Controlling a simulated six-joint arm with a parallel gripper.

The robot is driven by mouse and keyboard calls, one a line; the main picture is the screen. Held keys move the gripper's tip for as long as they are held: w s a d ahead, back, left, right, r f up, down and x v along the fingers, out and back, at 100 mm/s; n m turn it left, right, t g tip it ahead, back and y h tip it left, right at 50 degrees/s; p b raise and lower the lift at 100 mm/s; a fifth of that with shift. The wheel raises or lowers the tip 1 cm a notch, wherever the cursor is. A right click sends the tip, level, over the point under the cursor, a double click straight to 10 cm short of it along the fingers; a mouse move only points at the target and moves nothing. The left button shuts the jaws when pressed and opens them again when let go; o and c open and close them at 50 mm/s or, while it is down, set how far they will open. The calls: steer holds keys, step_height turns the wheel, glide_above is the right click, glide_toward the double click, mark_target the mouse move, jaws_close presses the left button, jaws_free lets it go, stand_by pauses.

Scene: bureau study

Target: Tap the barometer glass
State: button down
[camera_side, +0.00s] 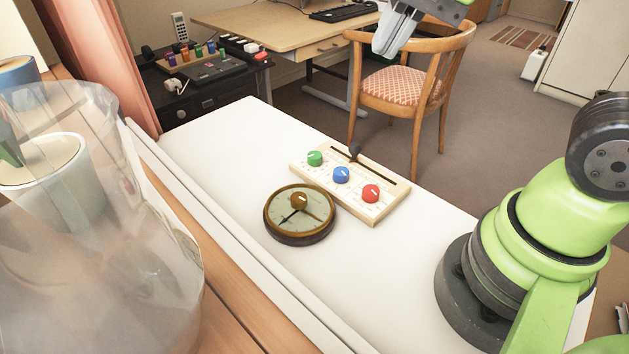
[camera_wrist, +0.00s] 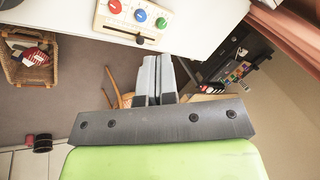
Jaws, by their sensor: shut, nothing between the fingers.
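The barometer (camera_side: 299,214) is a round dial with a brown rim, a pale face, dark hands and a brass knob at its centre. It lies face up on the white table, left of the knob panel in the side view. It cannot be made out in the wrist view. My gripper (camera_side: 394,36) is high at the top of the side view, well above and apart from the barometer. Its grey fingers are together and hold nothing; they also show in the wrist view (camera_wrist: 156,76).
A cream panel (camera_side: 377,207) with green, blue and red knobs and a black slider stands beside the barometer. It shows in the wrist view (camera_wrist: 108,28) too. A clear glass vessel (camera_side: 140,270) fills the left foreground. A wooden chair (camera_side: 402,88) stands behind. The white table's left part is clear.

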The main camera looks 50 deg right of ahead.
steer(key=w+a+f+m+g, duration=0.1)
steer(key=w+f+m+g, duration=0.1)
steer(key=w+f+m, duration=0.25)
steer(key=m+g+h, duration=0.1)
steer(key=m+g, duration=0.1)
steer(key=m, duration=0.1)
glide_above(314, 193)
step_height(314, 193, down, 8)
steer(key=shift+r, duration=0.2)
step_height(314, 193, down, 14)
